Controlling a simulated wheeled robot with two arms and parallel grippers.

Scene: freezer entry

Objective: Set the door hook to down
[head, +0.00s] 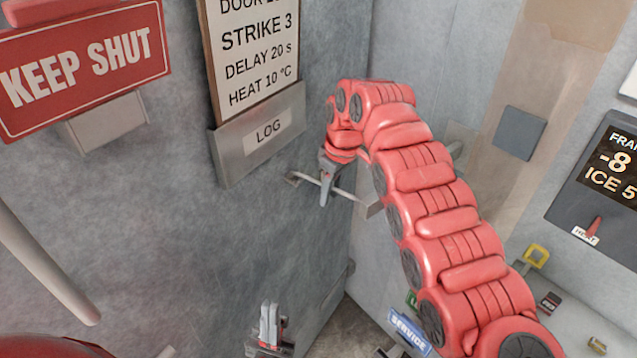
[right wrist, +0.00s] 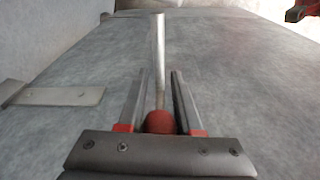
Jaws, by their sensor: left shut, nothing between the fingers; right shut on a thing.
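The door hook (right wrist: 159,50) shows in the right wrist view as a thin metal rod with a red knob (right wrist: 160,121) at its near end. My right gripper (right wrist: 156,85) has one finger on each side of it and is shut on it. In the head view my right gripper (head: 326,188) is at the grey wall near the corner. A thin metal bar (head: 347,194) runs from it, slanting slightly down right to a small bracket. The fingers hide part of the hook there. My left gripper (head: 269,325) is shut and empty, low in the head view, away from the hook.
A log holder (head: 262,135) with a notice and a red KEEP SHUT sign (head: 82,62) are on the left wall. A dark display panel (head: 603,185), a yellow loop (head: 537,256) and a blue SERVICE label (head: 409,332) are at right. My right arm covers much of the middle.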

